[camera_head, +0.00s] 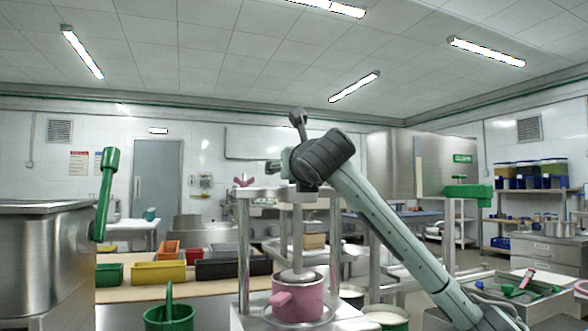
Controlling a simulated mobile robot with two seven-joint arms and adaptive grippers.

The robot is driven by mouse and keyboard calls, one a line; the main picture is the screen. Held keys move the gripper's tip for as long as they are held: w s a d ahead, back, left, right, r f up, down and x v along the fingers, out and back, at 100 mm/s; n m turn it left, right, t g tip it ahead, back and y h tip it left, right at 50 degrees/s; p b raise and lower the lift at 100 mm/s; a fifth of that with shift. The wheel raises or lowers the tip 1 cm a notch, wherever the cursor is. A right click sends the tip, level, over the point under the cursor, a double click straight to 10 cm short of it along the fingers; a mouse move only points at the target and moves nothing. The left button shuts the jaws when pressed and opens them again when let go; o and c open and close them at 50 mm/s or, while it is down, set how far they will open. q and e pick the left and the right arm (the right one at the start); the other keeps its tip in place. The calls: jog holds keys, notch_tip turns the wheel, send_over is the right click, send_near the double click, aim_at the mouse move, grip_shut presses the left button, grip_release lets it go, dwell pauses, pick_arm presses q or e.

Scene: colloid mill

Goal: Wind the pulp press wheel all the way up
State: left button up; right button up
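The pulp press (243,235) stands in the middle of the view, a steel frame with upright posts and a top crossbar. A central spindle (297,235) runs down from the crossbar to a pink pot (297,301) on the press base. My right arm comes in from the lower right and ends at the press top. Its dark wrist covers the spindle's top, so I cannot make out the wheel clearly. A dark knob on a short rod (298,117) sticks up above the wrist. The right gripper's fingers are hidden or too small to read. My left gripper is not in view.
A steel vat (45,265) with a green lever (106,185) stands at left. Yellow (158,272), green and dark bins line the bench behind. A steel tray with green and pink tools (520,289) lies at right.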

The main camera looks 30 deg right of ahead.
jog(key=shift+c, duration=0.4)
jog(key=c, duration=1.2)
jog(key=shift+c, duration=0.4)
